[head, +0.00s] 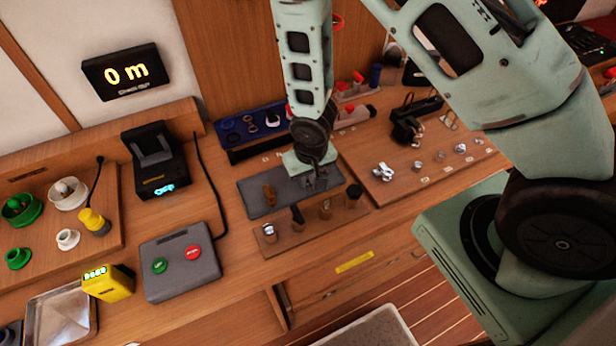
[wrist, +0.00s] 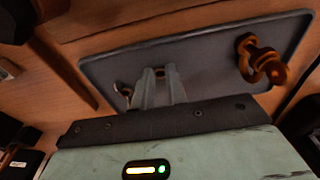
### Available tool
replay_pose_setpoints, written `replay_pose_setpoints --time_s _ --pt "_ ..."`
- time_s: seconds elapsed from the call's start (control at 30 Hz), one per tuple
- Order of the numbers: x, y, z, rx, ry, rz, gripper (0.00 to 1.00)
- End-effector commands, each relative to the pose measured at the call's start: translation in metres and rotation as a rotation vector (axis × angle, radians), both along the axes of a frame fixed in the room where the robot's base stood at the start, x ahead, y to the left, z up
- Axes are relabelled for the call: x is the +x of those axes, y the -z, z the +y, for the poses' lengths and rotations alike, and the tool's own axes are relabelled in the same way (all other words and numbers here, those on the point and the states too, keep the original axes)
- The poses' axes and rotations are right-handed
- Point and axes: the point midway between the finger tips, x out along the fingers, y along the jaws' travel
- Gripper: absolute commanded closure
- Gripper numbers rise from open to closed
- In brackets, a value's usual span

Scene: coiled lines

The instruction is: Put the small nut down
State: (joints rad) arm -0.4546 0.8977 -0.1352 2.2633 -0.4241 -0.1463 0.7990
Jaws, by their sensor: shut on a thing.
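My gripper (head: 316,181) is low over the right part of a dark grey mat (head: 255,202) on the bench. In the wrist view the two narrow fingers (wrist: 160,73) are close together over the same mat (wrist: 210,55). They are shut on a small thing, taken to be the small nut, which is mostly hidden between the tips. I cannot tell whether it touches the mat. An orange-brown shackle (wrist: 262,62) lies at the other end of the mat, apart from the fingers. A small shiny metal piece (wrist: 123,90) shows just left of the fingers.
In front of the mat is a wooden strip with several upright pieces (head: 298,216). A blue tray of rings (head: 250,128) stands behind it. A board with metal fittings (head: 383,172) lies to the right. A grey box with green and red buttons (head: 180,265) stands left.

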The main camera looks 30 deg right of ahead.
Motion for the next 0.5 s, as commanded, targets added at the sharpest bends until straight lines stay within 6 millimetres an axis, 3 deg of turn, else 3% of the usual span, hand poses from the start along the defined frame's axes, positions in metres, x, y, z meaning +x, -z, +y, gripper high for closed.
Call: replay_pose_setpoints --time_s 0.03,0.13,0.2,0.23,0.5 --pt "-0.0025 0.0095 -0.0001 -0.001 0.001 0.008 1.0" --pt "-0.0031 0.0121 -0.0001 -0.001 0.001 0.009 1.0" --pt "-0.0032 0.012 0.0001 -0.001 0.001 0.009 0.72" --pt "-0.0032 0.0122 0.0003 0.0 0.001 0.009 0.68" --pt "-0.0029 0.0037 0.0011 0.001 -0.001 0.008 0.67"
